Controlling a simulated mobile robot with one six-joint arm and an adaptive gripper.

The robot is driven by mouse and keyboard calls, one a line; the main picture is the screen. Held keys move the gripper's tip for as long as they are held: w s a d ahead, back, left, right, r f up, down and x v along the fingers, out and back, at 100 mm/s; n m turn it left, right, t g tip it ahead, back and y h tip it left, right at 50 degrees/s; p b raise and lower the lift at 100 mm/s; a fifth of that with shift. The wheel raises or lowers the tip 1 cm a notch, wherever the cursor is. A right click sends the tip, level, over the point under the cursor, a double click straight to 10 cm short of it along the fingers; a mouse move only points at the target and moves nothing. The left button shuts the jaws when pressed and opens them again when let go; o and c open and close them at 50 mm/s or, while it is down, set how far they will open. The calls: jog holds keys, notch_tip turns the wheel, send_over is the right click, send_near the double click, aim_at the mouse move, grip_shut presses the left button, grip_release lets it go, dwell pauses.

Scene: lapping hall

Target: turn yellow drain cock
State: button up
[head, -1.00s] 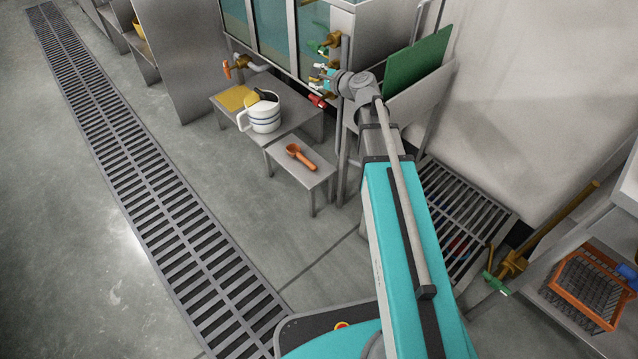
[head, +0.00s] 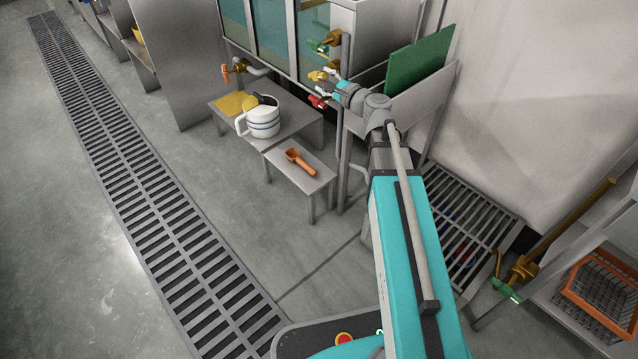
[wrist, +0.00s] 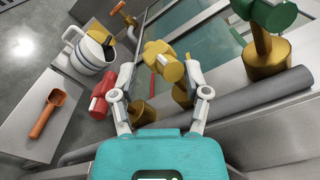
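The yellow drain cock shows in the wrist view (wrist: 164,60), a lobed yellow handle on a brass body, and in the head view (head: 318,76) on the tank front, between a green and a red cock. My gripper (wrist: 158,70) is open, with one finger on each side of the yellow handle in the picture. I see gaps beside the handle and cannot tell how deep it sits between the fingers. In the head view my gripper (head: 328,84) is just right of and below the yellow cock.
A red cock (wrist: 102,94) is close by my left finger. A green cock (wrist: 262,14) stands upper right, above a grey pipe (wrist: 255,102). A white jug (head: 264,121) and an orange scoop (head: 299,160) rest on low steel stands. A green board (head: 418,60) leans at right.

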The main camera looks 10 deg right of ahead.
jog(key=v, duration=1.1)
jog(key=s+a+f+n+g+b, duration=0.2)
jog(key=a+f+n+g+b, duration=0.1)
jog(key=f, duration=0.4)
jog(key=s+a+f+n+g+h+b, duration=0.1)
jog(key=s+a+f+n+g+b, duration=0.1)
jog(key=f, duration=0.6)
jog(key=s+a+f+n+g+h+b, duration=0.1)
jog(key=s+a+f+n+g+b, duration=0.2)
jog(key=a+f+n+g, duration=0.3)
jog(key=shift+f+n+b, duration=0.4)
jog(key=shift+f+n, duration=0.55)
jog(key=shift+n, duration=0.15)
jog(key=shift+s+r, duration=0.1)
jog(key=shift+s, duration=0.05)
jog(key=s+d+r+n+g+h+p, duration=0.3)
jog(key=r+p, duration=0.6)
jog(key=p, duration=0.5)
jog(key=shift+s+r+n+g+h, duration=0.15)
jog(key=shift+s+n+g+h, duration=0.65)
jog(key=shift+s+n+h, duration=0.85)
jog(key=shift+s+d+m+h, duration=0.15)
jog(key=shift+s+m+h, duration=0.1)
jog(key=shift+m+h, duration=0.1)
